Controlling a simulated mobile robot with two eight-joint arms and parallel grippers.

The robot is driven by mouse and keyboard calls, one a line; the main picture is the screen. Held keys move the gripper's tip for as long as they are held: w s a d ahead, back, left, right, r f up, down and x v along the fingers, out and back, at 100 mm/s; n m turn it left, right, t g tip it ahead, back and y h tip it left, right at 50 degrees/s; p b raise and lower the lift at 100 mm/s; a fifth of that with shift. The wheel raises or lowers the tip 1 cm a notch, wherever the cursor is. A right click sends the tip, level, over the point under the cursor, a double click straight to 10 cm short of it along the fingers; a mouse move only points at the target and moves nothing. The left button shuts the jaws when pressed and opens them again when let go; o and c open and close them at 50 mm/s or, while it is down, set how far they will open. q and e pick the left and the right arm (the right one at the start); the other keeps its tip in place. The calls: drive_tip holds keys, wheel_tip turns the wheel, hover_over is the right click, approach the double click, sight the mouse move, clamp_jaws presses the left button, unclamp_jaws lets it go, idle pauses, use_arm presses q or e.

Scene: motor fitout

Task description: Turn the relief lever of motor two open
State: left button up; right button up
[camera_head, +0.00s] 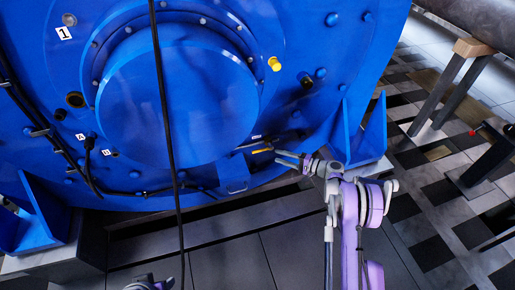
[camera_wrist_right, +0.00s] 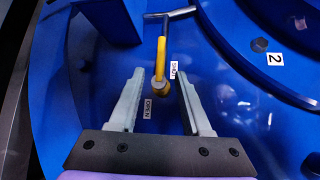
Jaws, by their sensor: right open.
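The relief lever (camera_wrist_right: 160,58) has a yellow handle with a silver crossbar at its far end and a round brass-coloured end nearer me. It sits low on the blue motor (camera_wrist_right: 90,80), and its yellow part also shows in the head view (camera_head: 262,151). A SHUT label (camera_wrist_right: 173,70) is right of the handle, and an OPEN label (camera_wrist_right: 147,109) is below its near end. My right gripper (camera_wrist_right: 160,76) is open, with one finger on each side of the handle and visible gaps. It comes in from the right in the head view (camera_head: 288,158). A grey and purple part of my left arm (camera_head: 150,284) shows at the bottom edge; its fingers cannot be made out.
The motor plate carries a number 2 (camera_wrist_right: 274,58) in the wrist view and a number 1 (camera_head: 64,33) in the head view. A black cable (camera_head: 162,100) hangs across the motor's front. A blue bracket (camera_head: 365,130) stands right of my right gripper.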

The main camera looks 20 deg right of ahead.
sight(260, 151)
drive_tip(key=b+x, duration=0.1)
drive_tip(key=x, duration=0.9)
drive_tip(key=shift+a+r, duration=0.1)
drive_tip(key=shift+a, duration=0.1)
clamp_jaws()
drive_tip(key=shift+s, duration=0.1)
idle(1.0)
